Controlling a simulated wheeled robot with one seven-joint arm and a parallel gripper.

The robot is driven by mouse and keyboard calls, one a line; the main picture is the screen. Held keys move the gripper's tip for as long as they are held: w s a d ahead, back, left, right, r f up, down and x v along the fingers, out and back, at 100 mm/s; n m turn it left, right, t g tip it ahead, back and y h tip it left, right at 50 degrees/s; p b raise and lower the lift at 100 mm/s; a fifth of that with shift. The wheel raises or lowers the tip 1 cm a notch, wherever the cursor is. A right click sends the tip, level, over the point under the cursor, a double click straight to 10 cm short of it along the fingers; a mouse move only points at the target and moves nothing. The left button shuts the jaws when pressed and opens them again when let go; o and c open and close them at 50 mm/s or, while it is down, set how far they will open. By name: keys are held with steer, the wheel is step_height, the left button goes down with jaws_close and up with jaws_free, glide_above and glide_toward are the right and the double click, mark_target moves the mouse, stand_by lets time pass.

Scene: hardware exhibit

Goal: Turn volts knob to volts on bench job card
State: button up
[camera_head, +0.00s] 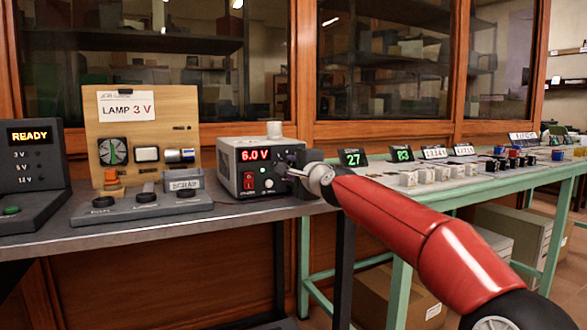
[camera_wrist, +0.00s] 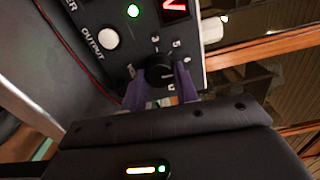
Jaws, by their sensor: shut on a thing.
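The power supply (camera_head: 237,158) stands on the grey bench, and its red display (camera_head: 256,154) reads 6.0 V. The job card (camera_head: 126,106) on the wooden board reads LAMP 3 V. My gripper (camera_head: 298,170) is at the right side of the supply's front panel and hides the knob in the head view. In the wrist view, the black volts knob (camera_wrist: 158,72) sits between the purple fingers of my gripper (camera_wrist: 160,80), which is shut on it. Printed numbers ring the knob, but I cannot read its pointer clearly. A white OUTPUT button (camera_wrist: 108,38) and a lit green light (camera_wrist: 133,10) are beside it.
A READY display box (camera_head: 30,150) stands at the far left. A SCRAP box (camera_head: 184,181) and a low grey fixture (camera_head: 150,206) are left of the supply. A green-framed table (camera_head: 450,170) with several small blocks and number displays extends right.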

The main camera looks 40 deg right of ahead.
steer(key=n, duration=0.4)
steer(key=shift+n, duration=0.3)
steer(key=n, duration=0.3)
steer(key=shift+n, duration=0.3)
steer(key=n, duration=0.4)
steer(key=shift+b, duration=0.35)
steer(key=shift+n, duration=2.2)
steer(key=o, duration=1)
steer(key=shift+b+v, duration=0.45)
steer(key=shift+v, duration=3.5)
